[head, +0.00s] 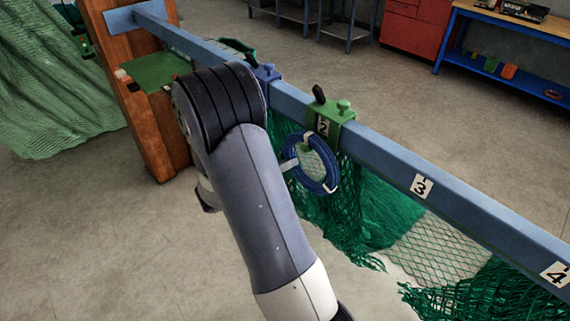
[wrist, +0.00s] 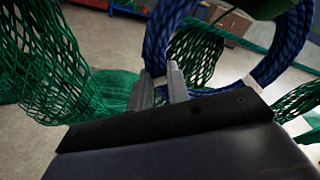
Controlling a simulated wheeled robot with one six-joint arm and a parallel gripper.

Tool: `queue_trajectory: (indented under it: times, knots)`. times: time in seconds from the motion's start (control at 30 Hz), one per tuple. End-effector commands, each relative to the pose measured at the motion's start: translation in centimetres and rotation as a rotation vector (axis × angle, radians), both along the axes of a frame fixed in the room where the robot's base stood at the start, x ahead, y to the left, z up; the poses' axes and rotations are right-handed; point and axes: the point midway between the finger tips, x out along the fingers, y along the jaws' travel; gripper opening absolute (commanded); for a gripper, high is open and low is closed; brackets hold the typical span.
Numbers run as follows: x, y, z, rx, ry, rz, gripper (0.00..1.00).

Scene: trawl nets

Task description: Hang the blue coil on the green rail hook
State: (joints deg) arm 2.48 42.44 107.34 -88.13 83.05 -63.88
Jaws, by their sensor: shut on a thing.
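The blue coil (head: 334,170) is a rope ring with white bands, held roughly upright at the near side of the rail. In the wrist view the coil (wrist: 157,40) is large, with my gripper (wrist: 160,88) shut on its lower left part. In the head view my gripper (head: 288,164) is at the coil's left edge, mostly behind my arm. The green rail hook (head: 337,112) is a green block with a black lever on the rail by the number 2. The coil's top is close below it; whether they touch I cannot tell. A green part (wrist: 265,7) overlaps the coil's top in the wrist view.
The blue-grey rail (head: 400,165) runs from a wooden post (head: 150,90) to the lower right. A blue clamp (head: 265,73) sits left of the green one. Green nets (head: 350,210) hang beneath and behind the coil. Open floor lies beyond the rail.

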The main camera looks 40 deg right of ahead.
Motion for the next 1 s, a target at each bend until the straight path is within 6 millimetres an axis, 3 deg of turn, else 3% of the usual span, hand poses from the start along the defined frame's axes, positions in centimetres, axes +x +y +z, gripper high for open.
queue_trajectory:
  times: [0.27, 0.3, 0.6, 0.87, 1.0]
  knots:
    - [0.0, 0.0, 0.0, -0.001, 0.000, 0.000, 0.00]
    - [0.0, 0.0, 0.1, -0.001, 0.000, 0.000, 0.19]
    - [0.0, 0.0, 0.0, 0.000, 0.000, 0.000, 0.42]
    - [0.0, 0.2, 0.0, 0.001, 0.000, 0.001, 0.42]
    - [0.1, 1.4, 0.0, 0.000, -0.001, 0.003, 0.42]
